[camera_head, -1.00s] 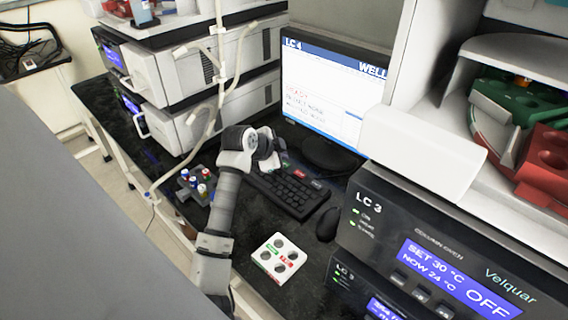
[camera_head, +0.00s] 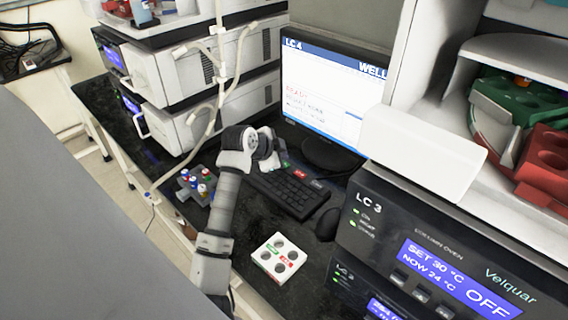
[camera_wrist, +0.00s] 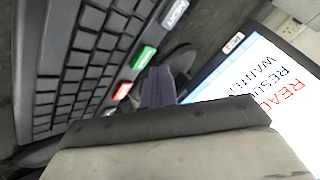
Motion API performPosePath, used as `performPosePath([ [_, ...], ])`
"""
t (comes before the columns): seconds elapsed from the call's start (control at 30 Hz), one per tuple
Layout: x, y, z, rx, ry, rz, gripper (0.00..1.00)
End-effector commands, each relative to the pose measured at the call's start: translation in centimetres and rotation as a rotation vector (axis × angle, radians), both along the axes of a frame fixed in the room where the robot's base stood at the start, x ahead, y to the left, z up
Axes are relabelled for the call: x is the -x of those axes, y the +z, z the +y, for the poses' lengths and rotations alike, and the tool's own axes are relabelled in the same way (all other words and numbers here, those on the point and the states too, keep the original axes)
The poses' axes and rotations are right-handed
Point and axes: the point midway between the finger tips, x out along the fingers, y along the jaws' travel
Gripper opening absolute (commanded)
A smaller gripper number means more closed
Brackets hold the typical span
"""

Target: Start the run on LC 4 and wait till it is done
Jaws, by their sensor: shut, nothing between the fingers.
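The LC 4 monitor (camera_head: 335,95) stands behind the keyboard (camera_head: 288,190). Its screen shows a red line that reads as READY, with smaller lines below; the screen also shows in the wrist view (camera_wrist: 270,85), partly cut off. In the head view my wrist hides the fingertips.
A black mouse (camera_head: 327,224) lies right of the keyboard. A white holder with round wells (camera_head: 279,258) sits in front. A rack of capped vials (camera_head: 197,186) stands left of my arm. The LC 3 column oven (camera_head: 440,250) reads OFF at the right.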

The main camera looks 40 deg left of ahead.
Motion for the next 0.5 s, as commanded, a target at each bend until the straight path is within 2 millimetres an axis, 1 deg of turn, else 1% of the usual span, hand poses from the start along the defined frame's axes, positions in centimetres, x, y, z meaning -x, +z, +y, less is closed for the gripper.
performPosePath([
  [0.23,0.0,-0.07,-0.01,0.0,0.0,0.0,0.0],
  [0.5,-0.01,-0.83,0.01,0.0,0.0,0.0,0.0],
])
